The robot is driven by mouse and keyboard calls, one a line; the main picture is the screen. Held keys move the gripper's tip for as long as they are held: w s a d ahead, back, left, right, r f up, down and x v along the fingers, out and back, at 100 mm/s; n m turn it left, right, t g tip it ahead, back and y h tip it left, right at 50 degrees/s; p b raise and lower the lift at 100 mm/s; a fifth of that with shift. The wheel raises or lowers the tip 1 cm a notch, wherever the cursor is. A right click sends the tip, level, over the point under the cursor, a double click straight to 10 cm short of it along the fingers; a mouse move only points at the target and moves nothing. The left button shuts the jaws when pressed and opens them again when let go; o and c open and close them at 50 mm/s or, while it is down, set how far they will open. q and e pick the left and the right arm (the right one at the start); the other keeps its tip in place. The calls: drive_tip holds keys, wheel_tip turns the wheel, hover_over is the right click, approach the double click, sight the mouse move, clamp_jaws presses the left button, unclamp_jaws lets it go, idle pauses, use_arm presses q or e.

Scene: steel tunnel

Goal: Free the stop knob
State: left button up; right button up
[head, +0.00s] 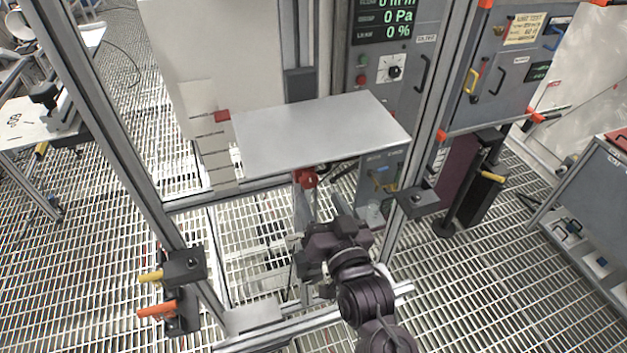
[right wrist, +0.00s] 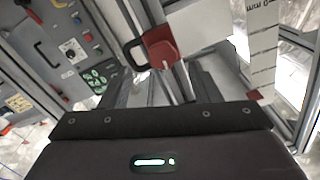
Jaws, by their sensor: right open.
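A red block with a dark loop (head: 306,178) hangs just below the front edge of a pale flat plate (head: 320,132). In the right wrist view the red block (right wrist: 162,47) shows larger, with the dark loop at its left side; it looks like a padlock. I cannot tell whether a stop knob is behind it. My right gripper (head: 320,203) is open just below the red block. Its two grey fingers point up towards it, and nothing shows between them. In the right wrist view the fingers (right wrist: 165,85) stand below the block. My left gripper is not in view.
A grey control panel (head: 417,55) with a display, dial and small buttons stands behind the plate. Metal frame posts (head: 120,150) rise at left and right. Grating floor (head: 480,300) lies open at the right.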

sight(310, 184)
drive_tip(key=p+x, duration=0.1)
drive_tip(key=x, duration=0.3)
drive_tip(key=shift+a+r, duration=0.1)
drive_tip(key=shift+a, duration=0.15)
drive_tip(key=shift+w, duration=0.4)
drive_tip(key=shift+c, duration=0.2)
drive_tip(key=shift+a, duration=0.1)
drive_tip(key=c, duration=0.9)
